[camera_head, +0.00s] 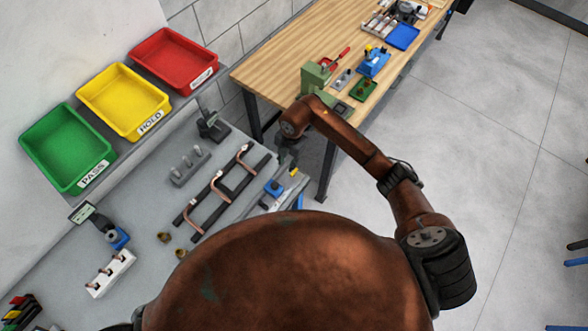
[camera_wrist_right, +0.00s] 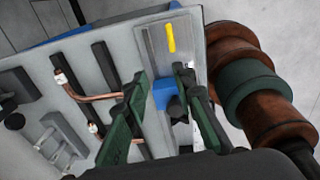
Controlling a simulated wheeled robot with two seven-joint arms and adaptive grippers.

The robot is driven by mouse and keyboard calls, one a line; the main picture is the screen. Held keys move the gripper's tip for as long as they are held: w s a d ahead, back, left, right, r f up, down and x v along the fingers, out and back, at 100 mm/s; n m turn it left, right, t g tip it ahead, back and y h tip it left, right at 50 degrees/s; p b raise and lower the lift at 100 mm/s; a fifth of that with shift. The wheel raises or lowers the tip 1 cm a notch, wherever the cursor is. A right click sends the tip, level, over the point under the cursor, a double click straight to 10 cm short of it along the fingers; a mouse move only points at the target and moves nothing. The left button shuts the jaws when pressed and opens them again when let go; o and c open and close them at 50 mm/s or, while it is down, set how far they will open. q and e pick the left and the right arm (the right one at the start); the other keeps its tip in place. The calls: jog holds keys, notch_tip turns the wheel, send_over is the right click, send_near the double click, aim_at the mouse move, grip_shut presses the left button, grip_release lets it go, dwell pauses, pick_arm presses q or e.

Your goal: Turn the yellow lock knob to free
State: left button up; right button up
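The yellow lock knob (camera_wrist_right: 171,37) shows in the right wrist view as a short yellow bar on a grey plate, just beyond my fingertips. In the head view a small yellow piece (camera_head: 293,172) shows beside a blue fixture (camera_head: 273,188) at the right end of the grey bench. My right gripper (camera_wrist_right: 161,74) is open, its two green fingers apart. The blue block (camera_wrist_right: 163,95) and a dark part show between the fingers, with no contact visible. In the head view the right gripper (camera_head: 289,157) hangs over the bench's right edge. My left gripper is not in view.
Bent copper tubes (camera_head: 220,188) lie across black rails left of the fixture. A grey block with pegs (camera_head: 189,165) and a dark stand (camera_head: 212,126) are nearby. Green (camera_head: 38,150), yellow (camera_head: 90,92) and red (camera_head: 150,52) bins line the back. A wooden table (camera_head: 300,40) stands beyond.

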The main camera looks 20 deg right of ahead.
aim_at(294, 171)
jog(key=shift+w+d+h, duration=0.15)
jog(key=shift+d+h, duration=0.35)
jog(key=shift+d, duration=0.55)
jog(key=shift+d+f+m, duration=0.25)
jog(key=shift+d+m, duration=0.05)
notch_tip(294, 171, down, 7)
jog(key=shift+f+p, duration=0.2)
jog(key=shift+p, duration=0.7)
jog(key=shift+c, duration=0.4)
grip_shut()
